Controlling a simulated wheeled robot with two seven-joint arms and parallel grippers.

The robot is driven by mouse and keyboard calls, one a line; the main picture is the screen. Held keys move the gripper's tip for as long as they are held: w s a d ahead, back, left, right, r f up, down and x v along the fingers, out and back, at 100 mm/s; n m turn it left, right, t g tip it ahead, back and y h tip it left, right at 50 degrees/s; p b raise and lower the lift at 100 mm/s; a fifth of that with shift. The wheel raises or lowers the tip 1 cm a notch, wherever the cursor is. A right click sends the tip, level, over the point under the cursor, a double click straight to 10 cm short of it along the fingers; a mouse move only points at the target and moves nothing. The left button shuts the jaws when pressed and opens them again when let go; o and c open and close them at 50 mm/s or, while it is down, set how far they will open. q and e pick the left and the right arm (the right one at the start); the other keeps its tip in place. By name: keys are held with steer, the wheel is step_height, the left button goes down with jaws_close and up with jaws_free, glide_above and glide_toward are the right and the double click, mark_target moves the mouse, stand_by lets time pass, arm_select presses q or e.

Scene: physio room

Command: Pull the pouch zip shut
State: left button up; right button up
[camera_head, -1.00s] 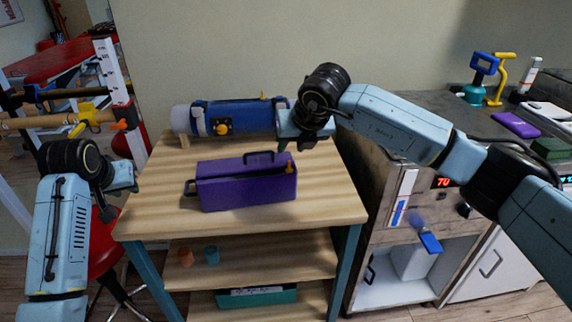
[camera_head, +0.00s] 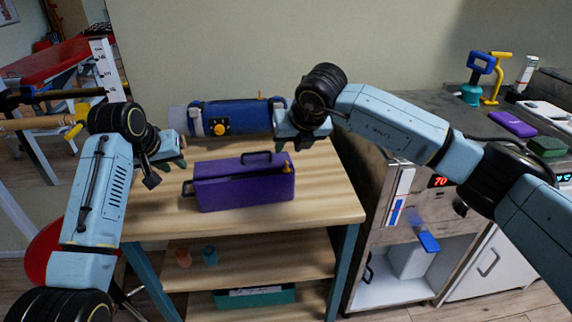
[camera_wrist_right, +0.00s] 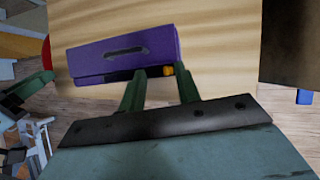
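The purple pouch (camera_head: 240,190) lies on the wooden table, with a dark handle on its top and a loop at its left end. A dark slit runs along it, clearer in the right wrist view, where the pouch (camera_wrist_right: 125,52) fills the upper middle. The orange zip pull (camera_head: 287,168) is at its right end. My right gripper (camera_head: 302,143) hangs above and behind that end. Its fingers (camera_wrist_right: 161,74) are open, with the pull (camera_wrist_right: 168,70) beyond the gap between them. My left gripper (camera_head: 172,160) is over the table's left edge, left of the pouch; its opening is unclear.
A blue roll-shaped object (camera_head: 235,118) with pale ends lies behind the pouch. The table (camera_head: 270,216) is bare in front and to the right. Two small cups (camera_head: 210,256) and a green tray (camera_head: 255,296) are on lower shelves. A counter (camera_head: 440,110) stands at the right.

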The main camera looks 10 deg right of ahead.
mark_target(288, 165)
arm_select(q)
steer(key=shift+w+d+f, duration=0.1)
steer(key=shift+w+f, duration=0.15)
steer(key=shift+f, duration=0.1)
arm_select(e)
steer(key=shift+f, duration=0.1)
steer(key=shift+f, duration=2.45)
jaws_close()
arm_select(q)
steer(key=shift+f, duration=0.1)
steer(key=shift+f, duration=3.65)
